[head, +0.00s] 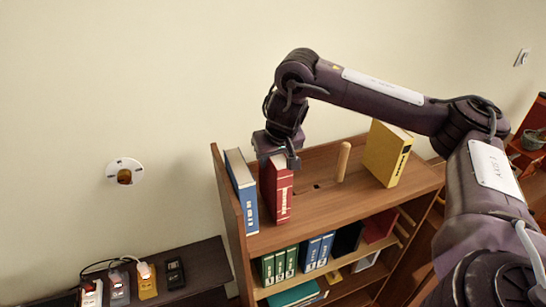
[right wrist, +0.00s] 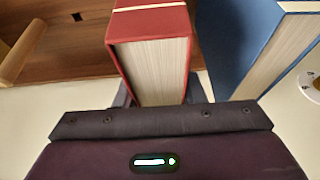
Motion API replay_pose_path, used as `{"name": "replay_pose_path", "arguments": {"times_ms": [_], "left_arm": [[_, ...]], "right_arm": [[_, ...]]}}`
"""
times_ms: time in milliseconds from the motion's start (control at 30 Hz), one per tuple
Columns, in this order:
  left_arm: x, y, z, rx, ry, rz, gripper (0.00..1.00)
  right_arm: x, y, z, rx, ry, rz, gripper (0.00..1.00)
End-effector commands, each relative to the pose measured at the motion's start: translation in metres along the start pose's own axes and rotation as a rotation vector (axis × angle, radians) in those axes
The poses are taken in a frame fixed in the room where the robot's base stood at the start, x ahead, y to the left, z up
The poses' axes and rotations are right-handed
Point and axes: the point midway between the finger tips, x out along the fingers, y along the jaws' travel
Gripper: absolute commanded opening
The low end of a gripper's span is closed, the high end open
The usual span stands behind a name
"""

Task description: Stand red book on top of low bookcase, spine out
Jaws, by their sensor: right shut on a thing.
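The red book (head: 281,193) is upright at the left part of the low bookcase's (head: 318,208) top, its lettered spine facing the front. My right gripper (head: 277,152) is above it, shut on its upper end. In the right wrist view the red book (right wrist: 152,22) sits between the fingers, pale page edges toward the camera. Its lower end is at the bookcase top; I cannot tell whether it rests there or hangs just above. My left gripper is not in view.
A blue book (head: 242,190) stands just left of the red book, near the bookcase's raised left side. A wooden peg (head: 343,162) and a yellow book (head: 388,153) stand to the right, with bare top between. A dark low cabinet (head: 205,272) holds small devices.

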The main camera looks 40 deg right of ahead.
Motion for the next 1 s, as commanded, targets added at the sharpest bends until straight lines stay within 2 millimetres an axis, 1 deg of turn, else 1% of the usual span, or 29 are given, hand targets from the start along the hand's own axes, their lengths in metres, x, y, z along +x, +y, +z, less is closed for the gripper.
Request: {"name": "replay_pose_path", "arguments": {"times_ms": [267, 967, 1000], "left_arm": [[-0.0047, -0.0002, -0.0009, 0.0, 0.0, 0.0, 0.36], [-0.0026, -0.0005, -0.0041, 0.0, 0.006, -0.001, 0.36], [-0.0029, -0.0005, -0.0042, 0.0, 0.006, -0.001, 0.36]], "right_arm": [[-0.0018, -0.0008, -0.0016, 0.0, 0.004, -0.003, 0.0], [0.0026, -0.0008, 0.0, 0.0, 0.005, -0.002, 0.0], [0.002, -0.0008, -0.0003, 0.0, 0.005, -0.002, 0.41]]}}
